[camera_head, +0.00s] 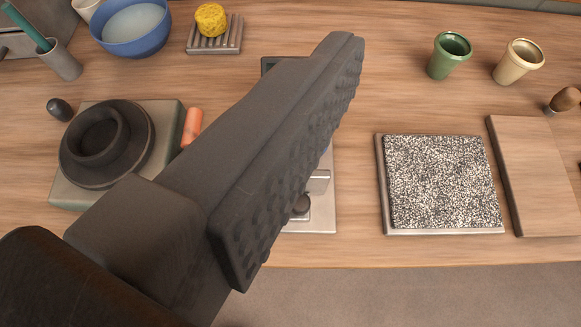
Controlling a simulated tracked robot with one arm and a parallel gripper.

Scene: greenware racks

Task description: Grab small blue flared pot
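No small blue flared pot shows in this view. A green flared pot (449,57) and a cream flared pot (518,62) stand upright at the back right of the wooden table. My gripper (338,50) crosses the middle of the view from lower left to upper centre, dark grey with a bumpy pad along its right side. I cannot make out a gap between two fingers or anything held. It stands in front of a pale metal device (318,212) and hides most of it.
A blue bowl (131,47), a yellow sponge on a ribbed dish (214,45) and a tool cup (62,62) stand at the back left. A dark ring sits on a turntable (68,186) at left. A speckled slab (441,181) and wooden board (541,180) lie right.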

